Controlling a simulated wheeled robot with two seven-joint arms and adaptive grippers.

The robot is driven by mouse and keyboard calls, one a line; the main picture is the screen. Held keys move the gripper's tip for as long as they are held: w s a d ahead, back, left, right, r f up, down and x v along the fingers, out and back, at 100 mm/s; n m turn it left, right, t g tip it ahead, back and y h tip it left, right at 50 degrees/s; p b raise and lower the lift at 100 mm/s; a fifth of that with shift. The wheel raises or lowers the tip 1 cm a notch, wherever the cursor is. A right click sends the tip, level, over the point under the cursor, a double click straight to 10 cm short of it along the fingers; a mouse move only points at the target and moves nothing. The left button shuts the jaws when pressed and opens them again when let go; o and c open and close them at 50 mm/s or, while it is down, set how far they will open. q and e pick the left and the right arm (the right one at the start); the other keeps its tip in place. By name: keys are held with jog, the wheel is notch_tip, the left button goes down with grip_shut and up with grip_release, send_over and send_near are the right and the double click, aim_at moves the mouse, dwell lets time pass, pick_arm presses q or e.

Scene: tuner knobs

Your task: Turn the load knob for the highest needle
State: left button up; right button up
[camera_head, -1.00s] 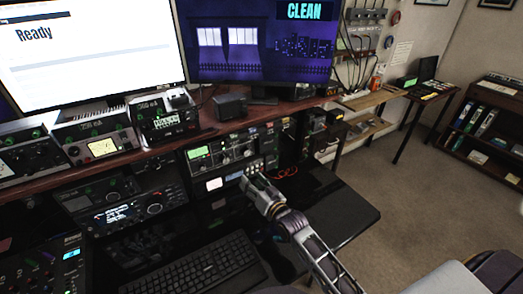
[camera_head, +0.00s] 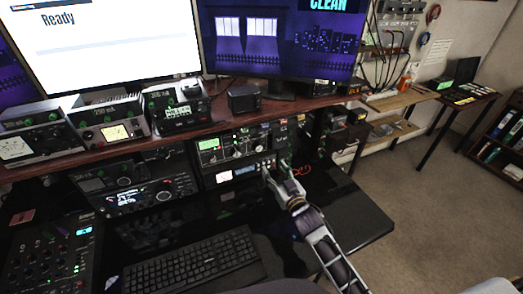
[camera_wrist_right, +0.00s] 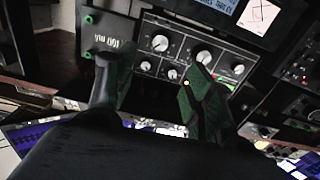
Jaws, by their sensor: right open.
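A dark tuner panel (camera_head: 232,137) with knobs sits under the wooden shelf in the head view. In the right wrist view the picture is turned over, and the panel shows several pale knobs, among them a large one (camera_wrist_right: 204,57) and another (camera_wrist_right: 160,43). The knob labels are too small to read, so I cannot tell which is the load knob. A white dial with crossing lines (camera_wrist_right: 258,15) shows at the top; its reading is unclear. My right gripper (camera_head: 276,166) is open at the panel's lower right, its fingers (camera_wrist_right: 150,84) apart with nothing visible between them. My left gripper is out of view.
A keyboard (camera_head: 192,264) lies on the black desk below the panel. A mixer (camera_head: 50,262) stands at the left. Radio units (camera_head: 138,187) sit left of the tuner. The desk's right part (camera_head: 350,222) is bare.

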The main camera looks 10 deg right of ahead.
aim_at(259, 148)
jog(key=shift+w, duration=0.15)
dwell(0.4)
jog(key=shift+w+a, duration=0.45)
jog(key=shift+w, duration=1.75)
jog(key=shift+w+a, duration=0.4)
jog(key=shift+w, duration=1.8)
jog(key=shift+w+a, duration=0.45)
jog(key=shift+w, duration=1.75)
jog(key=c, duration=1)
